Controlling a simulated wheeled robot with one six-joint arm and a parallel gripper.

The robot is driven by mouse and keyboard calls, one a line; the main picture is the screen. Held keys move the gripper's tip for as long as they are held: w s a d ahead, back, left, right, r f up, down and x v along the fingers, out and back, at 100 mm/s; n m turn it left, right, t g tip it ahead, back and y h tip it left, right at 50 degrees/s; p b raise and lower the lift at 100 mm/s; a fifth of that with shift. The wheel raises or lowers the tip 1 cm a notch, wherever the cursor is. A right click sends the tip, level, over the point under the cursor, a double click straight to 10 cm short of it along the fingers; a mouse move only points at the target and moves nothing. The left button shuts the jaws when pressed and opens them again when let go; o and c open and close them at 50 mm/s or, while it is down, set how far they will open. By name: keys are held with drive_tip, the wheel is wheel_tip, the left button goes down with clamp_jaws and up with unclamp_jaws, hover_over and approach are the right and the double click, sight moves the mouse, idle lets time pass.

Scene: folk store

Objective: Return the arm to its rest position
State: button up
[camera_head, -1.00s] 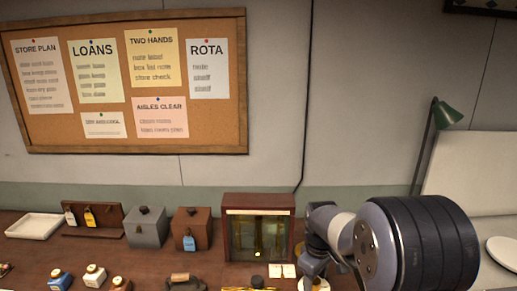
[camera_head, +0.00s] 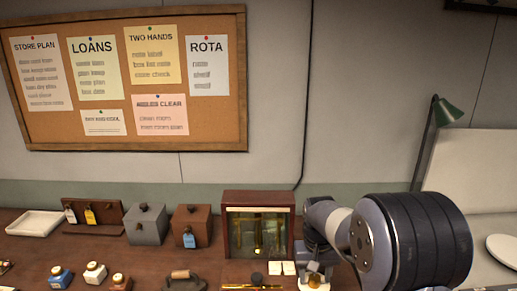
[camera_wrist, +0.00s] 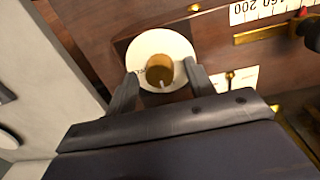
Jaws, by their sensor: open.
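My gripper (camera_wrist: 163,84) is open, with its two dark fingers apart in the wrist view. Below and between the fingertips is a small round white dish (camera_wrist: 146,45) with an amber-brown cylindrical piece (camera_wrist: 159,70) on it. The fingers overlap the dish's edge in the picture; I cannot tell how high they are above it. In the head view my arm reaches down at the right of the bench, and the amber piece (camera_head: 314,280) shows just below it. The fingertips are hard to make out there.
A glass-fronted wooden case (camera_head: 231,196) stands just left of my arm. A brass ruled scale (camera_wrist: 268,33) lies near the dish. Grey (camera_head: 147,226) and brown (camera_head: 191,224) boxes, a white tray (camera_head: 35,223) and small bottles stand further left. A green lamp (camera_head: 447,112) is at right.

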drive_tip(key=m, duration=0.6)
drive_tip(key=shift+m, duration=0.4)
wheel_tip(320, 180, up, 5)
drive_tip(key=shift+w+a+f, duration=0.1)
drive_tip(key=shift+w+f, duration=0.05)
drive_tip(key=shift+f, duration=0.05)
drive_tip(key=shift+r, duration=0.2)
